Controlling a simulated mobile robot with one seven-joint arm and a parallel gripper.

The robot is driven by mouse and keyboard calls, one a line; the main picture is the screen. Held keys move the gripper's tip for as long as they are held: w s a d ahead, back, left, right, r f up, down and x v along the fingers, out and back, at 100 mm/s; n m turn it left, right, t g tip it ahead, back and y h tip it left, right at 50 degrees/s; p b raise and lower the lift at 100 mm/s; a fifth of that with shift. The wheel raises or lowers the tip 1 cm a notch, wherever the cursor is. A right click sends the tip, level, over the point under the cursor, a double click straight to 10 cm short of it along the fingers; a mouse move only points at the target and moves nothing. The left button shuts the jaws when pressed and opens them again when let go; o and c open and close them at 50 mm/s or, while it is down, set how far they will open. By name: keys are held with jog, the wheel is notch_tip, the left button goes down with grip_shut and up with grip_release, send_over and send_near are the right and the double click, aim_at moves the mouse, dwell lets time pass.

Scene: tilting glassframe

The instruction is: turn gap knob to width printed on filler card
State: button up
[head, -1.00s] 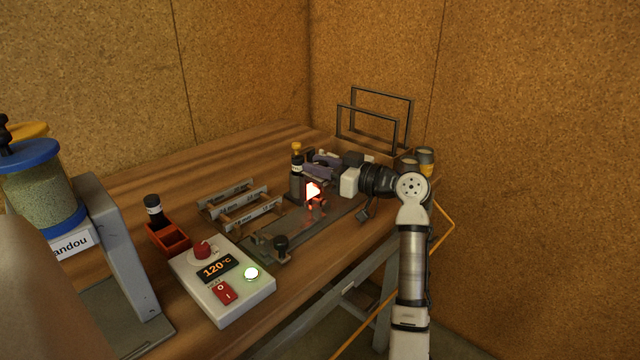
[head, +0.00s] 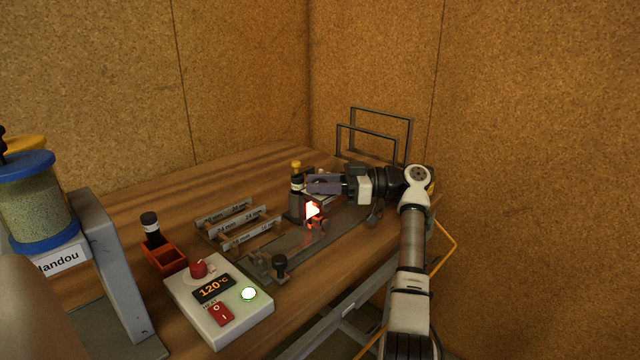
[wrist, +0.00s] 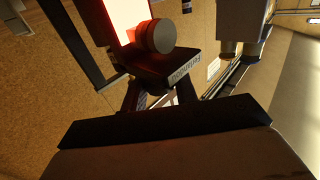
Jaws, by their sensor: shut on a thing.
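My gripper (head: 343,185) is at the back of the bench, shut on a purple-grey block-like piece (head: 323,184) that points left. A large brown shape with a black edge fills the bottom of the wrist view (wrist: 165,130); I cannot tell if it is this piece. A black knob (head: 280,262) stands at the near end of a grey rail, apart from my gripper. The wrist view shows a dark round knob (wrist: 156,36) beside a red glow. I cannot tell which is the gap knob. A label (head: 62,260) is on the grain jar's stand; I see no clear filler card.
A glowing orange-red block (head: 312,210) sits just below my gripper. Metal strips printed in mm (head: 237,225) lie left of the rail. A control box (head: 218,298) reads 120°C. A red tray (head: 165,257), a grain jar (head: 48,198) and dark wire frames (head: 380,130) stand around.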

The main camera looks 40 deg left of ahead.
jog(key=shift+f, duration=0.1)
jog(key=o, duration=1)
jog(key=shift+c, duration=0.2)
jog(key=b+v, duration=0.1)
jog(key=v, duration=1.2)
jog(key=shift+w+d, duration=0.25)
